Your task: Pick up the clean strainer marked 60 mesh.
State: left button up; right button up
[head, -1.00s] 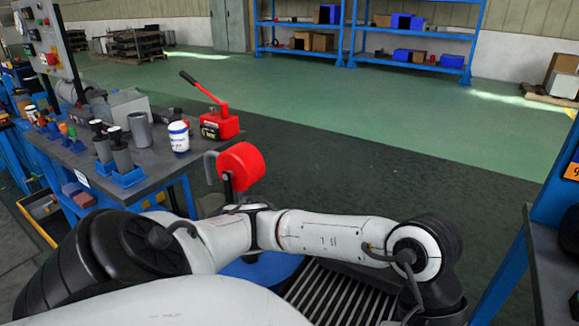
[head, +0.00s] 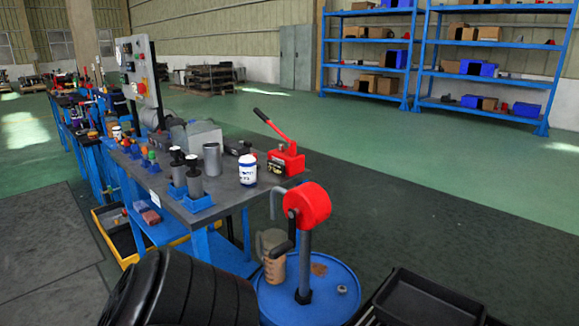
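Neither of my grippers is in view.
The bench (head: 225,200) also holds a white jar (head: 248,170) and a red hand pump (head: 287,158). A blue drum (head: 330,295) with a red-headed pump (head: 307,204) and a jug (head: 274,262) stands at its near right end. A black tray (head: 425,302) is at bottom right. Green floor beyond is clear.

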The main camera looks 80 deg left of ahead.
aim_at(177, 165)
jog(key=i, duration=0.15)
jog(key=u, duration=3.2)
